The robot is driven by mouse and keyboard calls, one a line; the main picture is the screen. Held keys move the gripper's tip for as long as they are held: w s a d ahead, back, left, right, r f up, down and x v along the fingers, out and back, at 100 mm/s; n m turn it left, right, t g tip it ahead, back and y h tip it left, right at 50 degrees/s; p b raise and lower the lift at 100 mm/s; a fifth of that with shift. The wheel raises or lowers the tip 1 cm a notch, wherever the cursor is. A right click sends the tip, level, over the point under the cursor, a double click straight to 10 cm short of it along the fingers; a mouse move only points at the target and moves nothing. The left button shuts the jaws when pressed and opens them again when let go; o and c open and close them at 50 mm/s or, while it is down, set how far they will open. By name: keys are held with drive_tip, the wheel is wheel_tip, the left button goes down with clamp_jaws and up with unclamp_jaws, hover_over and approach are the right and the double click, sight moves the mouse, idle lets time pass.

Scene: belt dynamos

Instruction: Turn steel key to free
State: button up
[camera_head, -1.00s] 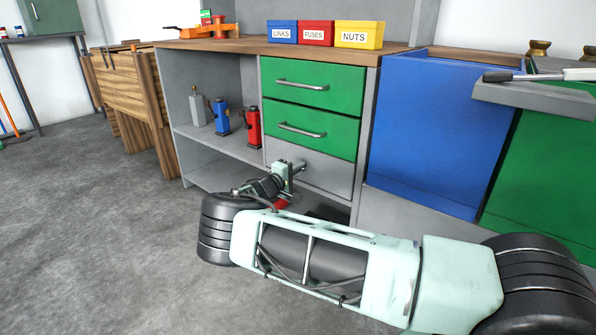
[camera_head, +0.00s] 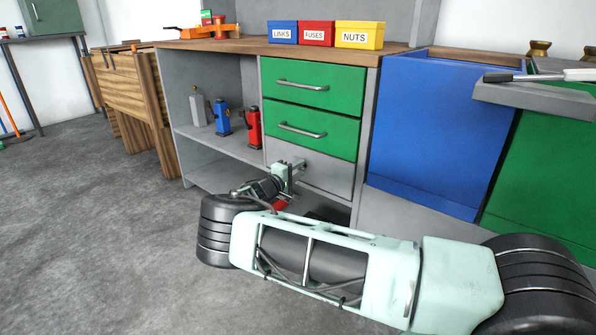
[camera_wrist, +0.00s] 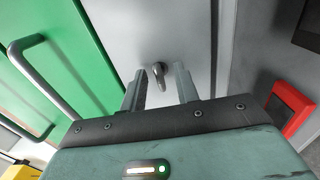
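The steel key (camera_wrist: 158,75) sticks out of a plain grey panel (camera_head: 318,172) below two green drawers. In the wrist view my gripper (camera_wrist: 160,82) is open, with one finger on each side of the key. A gap shows between the key and each finger, so the fingers do not appear to touch it. In the head view my gripper (camera_head: 292,168) is close in front of the grey panel and hides most of the key area.
The green drawers (camera_head: 309,83) have bar handles above the panel. A red box (camera_wrist: 290,110) is at the right in the wrist view. Blue and red bottles (camera_head: 222,117) stand on the open shelf. A blue cabinet (camera_head: 438,135) stands to the right.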

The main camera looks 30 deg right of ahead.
drive_tip(key=p+v, duration=0.4)
drive_tip(key=v, duration=1.3)
drive_tip(key=shift+a, duration=0.1)
